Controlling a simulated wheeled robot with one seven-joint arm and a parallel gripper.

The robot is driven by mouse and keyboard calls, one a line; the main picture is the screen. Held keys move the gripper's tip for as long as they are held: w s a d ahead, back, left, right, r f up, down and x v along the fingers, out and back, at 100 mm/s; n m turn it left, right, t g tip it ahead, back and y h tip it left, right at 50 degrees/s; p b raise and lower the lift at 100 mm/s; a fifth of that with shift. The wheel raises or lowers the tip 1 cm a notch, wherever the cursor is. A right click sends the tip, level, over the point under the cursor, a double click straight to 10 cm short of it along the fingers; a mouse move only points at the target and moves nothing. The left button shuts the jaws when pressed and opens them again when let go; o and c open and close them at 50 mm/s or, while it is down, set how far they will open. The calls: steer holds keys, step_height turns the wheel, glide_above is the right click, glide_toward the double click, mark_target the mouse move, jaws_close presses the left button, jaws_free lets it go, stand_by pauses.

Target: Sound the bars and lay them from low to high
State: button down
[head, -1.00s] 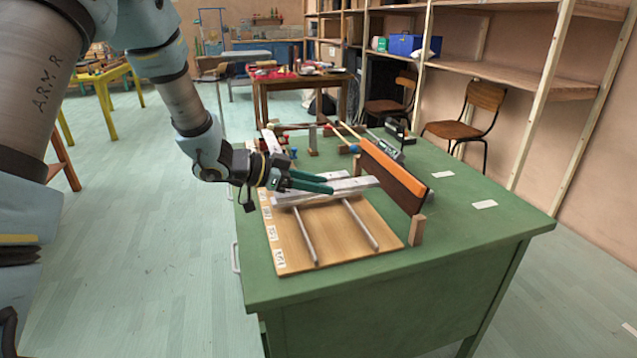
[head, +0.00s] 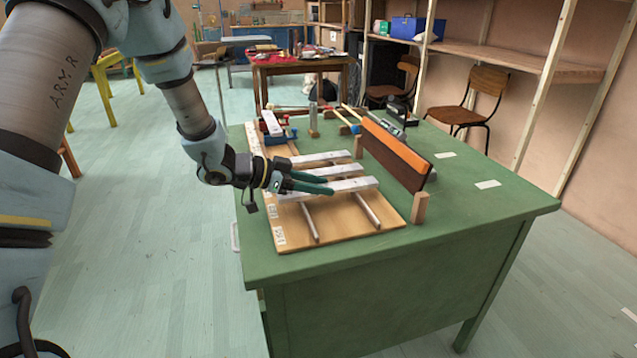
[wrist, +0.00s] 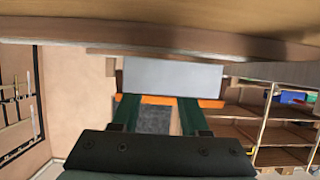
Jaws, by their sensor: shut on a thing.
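Several pale metal bars lie across two rails on a wooden board (head: 347,228) on the green table. The far bar (head: 325,157) and middle bar (head: 338,170) are clear of my gripper. My gripper (head: 331,185) is shut on the nearest bar (head: 355,184), close to its left part, at or just above the rails; I cannot tell which. The rails (head: 310,224) show bare in front of it. In the wrist view a grey bar face (wrist: 172,75) sits at the fingertips (wrist: 157,102). Small white labels (head: 279,235) run down the board's left edge.
A dark panel with an orange top (head: 395,155) stands right of the bars, close to their ends. A wooden post (head: 419,208) stands at its near end. Mallets (head: 347,120) and a black box (head: 400,112) lie behind. The table's right side (head: 470,215) is mostly clear.

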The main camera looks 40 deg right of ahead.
steer(key=shift+f, duration=0.35)
stand_by(0.3)
steer(key=shift+c, duration=1.7)
jaws_free()
